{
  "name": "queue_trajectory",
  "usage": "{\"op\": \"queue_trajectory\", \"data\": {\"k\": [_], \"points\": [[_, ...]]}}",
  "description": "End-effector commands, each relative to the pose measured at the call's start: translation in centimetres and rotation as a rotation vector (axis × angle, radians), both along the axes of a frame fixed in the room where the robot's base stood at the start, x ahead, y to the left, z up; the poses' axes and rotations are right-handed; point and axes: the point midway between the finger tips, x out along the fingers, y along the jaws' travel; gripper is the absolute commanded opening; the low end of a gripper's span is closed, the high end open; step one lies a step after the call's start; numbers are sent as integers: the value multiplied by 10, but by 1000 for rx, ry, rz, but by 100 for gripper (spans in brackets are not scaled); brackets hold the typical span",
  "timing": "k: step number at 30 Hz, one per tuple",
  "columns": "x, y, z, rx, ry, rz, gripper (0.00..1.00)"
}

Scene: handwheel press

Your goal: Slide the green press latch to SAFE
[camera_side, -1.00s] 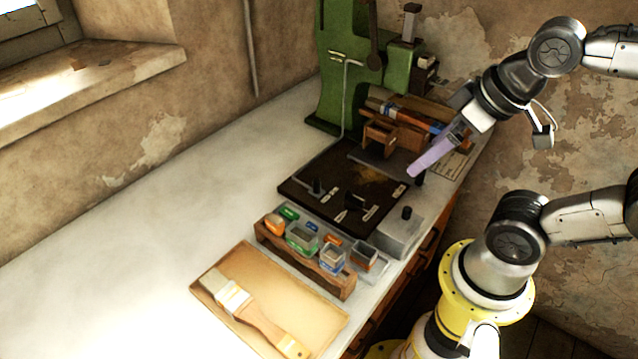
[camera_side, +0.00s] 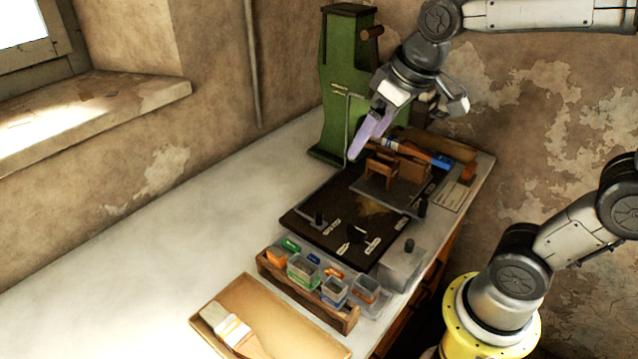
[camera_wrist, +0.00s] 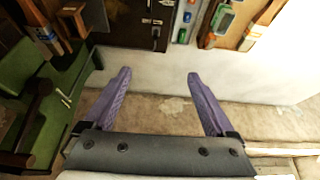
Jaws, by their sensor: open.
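The green press (camera_side: 345,75) stands upright at the back of the bench and shows at the left of the wrist view (camera_wrist: 58,105). A pale bent rod (camera_side: 347,105) runs down its front. I cannot clearly make out the latch or a SAFE mark; part of the press is behind my gripper. My gripper (camera_side: 356,154) is open and empty, just right of the press in the side view, above the far part of the dark board. In the wrist view its two purple fingers (camera_wrist: 158,74) are spread over the pale bench, with nothing between them.
The dark board (camera_side: 330,236) carries small knobs and white labels. A rack of small jars (camera_side: 320,301), a grey box (camera_side: 398,268) and a tray (camera_side: 297,325) stand nearer. The bench left is clear.

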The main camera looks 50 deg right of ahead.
Motion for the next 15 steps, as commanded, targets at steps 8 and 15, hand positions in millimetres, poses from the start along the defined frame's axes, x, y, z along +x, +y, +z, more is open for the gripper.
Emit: {"op": "queue_trajectory", "data": {"k": [8, 15], "points": [[99, -9, -74, 1, 207, -7, 90], [128, -15, -150, 7, 362, -17, 90]]}}
